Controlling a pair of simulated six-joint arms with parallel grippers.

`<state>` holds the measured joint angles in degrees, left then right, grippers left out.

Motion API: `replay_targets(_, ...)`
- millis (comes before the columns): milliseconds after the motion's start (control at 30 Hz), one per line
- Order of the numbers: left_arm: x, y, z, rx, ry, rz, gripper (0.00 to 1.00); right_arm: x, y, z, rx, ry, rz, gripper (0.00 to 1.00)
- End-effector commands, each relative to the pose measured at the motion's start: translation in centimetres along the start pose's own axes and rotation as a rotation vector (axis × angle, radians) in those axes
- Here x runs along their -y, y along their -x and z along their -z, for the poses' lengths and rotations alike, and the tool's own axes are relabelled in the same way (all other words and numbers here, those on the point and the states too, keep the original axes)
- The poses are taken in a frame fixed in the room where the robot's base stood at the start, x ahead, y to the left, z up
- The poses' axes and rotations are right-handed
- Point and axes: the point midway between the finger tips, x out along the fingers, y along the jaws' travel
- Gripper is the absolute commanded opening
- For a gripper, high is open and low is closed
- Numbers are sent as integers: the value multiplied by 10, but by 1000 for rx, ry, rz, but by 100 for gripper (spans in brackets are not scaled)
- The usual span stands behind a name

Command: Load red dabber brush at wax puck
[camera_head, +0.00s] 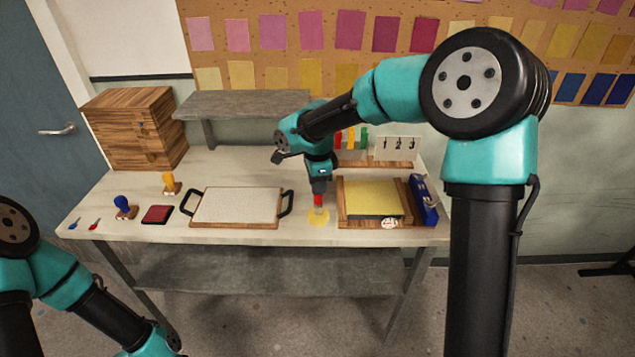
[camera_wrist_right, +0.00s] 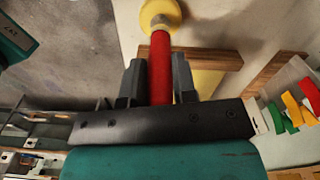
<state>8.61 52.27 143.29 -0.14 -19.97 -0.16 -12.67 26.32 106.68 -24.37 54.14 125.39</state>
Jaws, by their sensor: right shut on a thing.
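The red dabber brush (camera_wrist_right: 160,70) is in my right gripper (camera_wrist_right: 155,85), its red handle between the two dark fingers in the right wrist view. In the head view the brush (camera_head: 318,200) points down from the right gripper (camera_head: 319,190). The yellow wax puck (camera_head: 318,218) lies on the table's front part, and the brush tip is directly over or on it. In the wrist view the pale tip overlaps the yellow wax puck (camera_wrist_right: 166,10). I cannot tell whether they touch. My left arm is at lower left, its gripper not clearly seen.
A white board with black handles (camera_head: 238,206) lies left of the puck. A wooden frame with a yellow sheet (camera_head: 373,197) is close on the right, beside a blue holder (camera_head: 425,205). Stamps (camera_head: 124,207) and a red pad (camera_head: 157,214) are on the left.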

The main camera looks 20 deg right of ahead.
Motion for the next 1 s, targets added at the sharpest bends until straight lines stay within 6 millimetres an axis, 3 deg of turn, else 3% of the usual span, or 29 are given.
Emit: replay_targets(1000,0,0,0,0,0,0,43,0,-6,0,0,0,0,2)
